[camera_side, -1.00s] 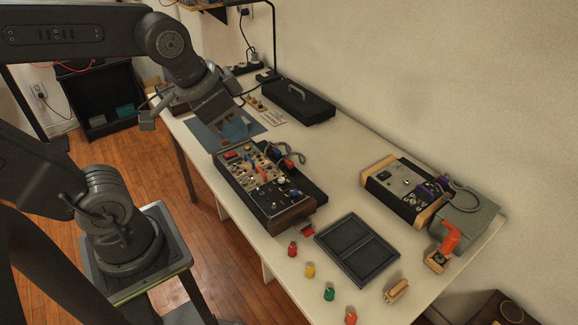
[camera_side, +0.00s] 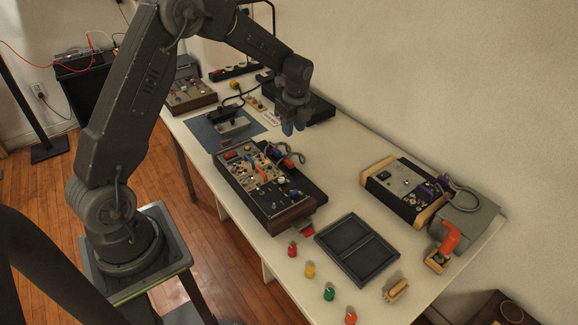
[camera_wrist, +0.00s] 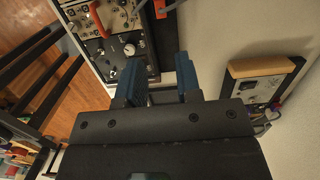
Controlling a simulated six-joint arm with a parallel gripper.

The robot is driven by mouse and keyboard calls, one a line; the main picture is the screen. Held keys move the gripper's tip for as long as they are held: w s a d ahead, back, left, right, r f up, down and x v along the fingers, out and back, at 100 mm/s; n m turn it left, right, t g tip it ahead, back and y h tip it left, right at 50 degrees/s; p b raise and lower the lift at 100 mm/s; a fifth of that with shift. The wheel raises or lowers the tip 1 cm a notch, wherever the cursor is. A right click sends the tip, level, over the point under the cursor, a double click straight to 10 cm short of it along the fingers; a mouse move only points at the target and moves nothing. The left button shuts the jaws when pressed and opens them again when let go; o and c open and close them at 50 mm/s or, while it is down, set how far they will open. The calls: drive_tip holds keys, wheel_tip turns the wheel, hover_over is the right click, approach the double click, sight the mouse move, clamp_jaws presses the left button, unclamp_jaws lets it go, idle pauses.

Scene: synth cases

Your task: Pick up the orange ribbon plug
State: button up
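An orange upright piece (camera_side: 448,237), which looks like the orange ribbon plug, stands on a small tan block (camera_side: 437,262) near the right edge of the table. Its fine shape is too small to tell. I cannot make it out in the wrist view. My gripper (camera_side: 294,128) is far from it, above the table behind the switch panel (camera_side: 262,185) and in front of the long black case. In the wrist view my gripper (camera_wrist: 158,82) has its two blue fingers apart, with nothing seen between them.
A black two-part tray (camera_side: 357,248) lies left of the orange piece, with several coloured caps (camera_side: 310,271) and a tan connector (camera_side: 397,290) in front. The wall bounds the table's far side.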

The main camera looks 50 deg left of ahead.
sight(289, 161)
drive_tip(key=f, duration=0.4)
drive_tip(key=a+f, duration=0.1)
drive_tip(key=f, duration=0.4)
drive_tip(key=a+f, duration=0.1)
drive_tip(key=f, duration=0.4)
drive_tip(key=shift+w, duration=0.1)
clamp_jaws()
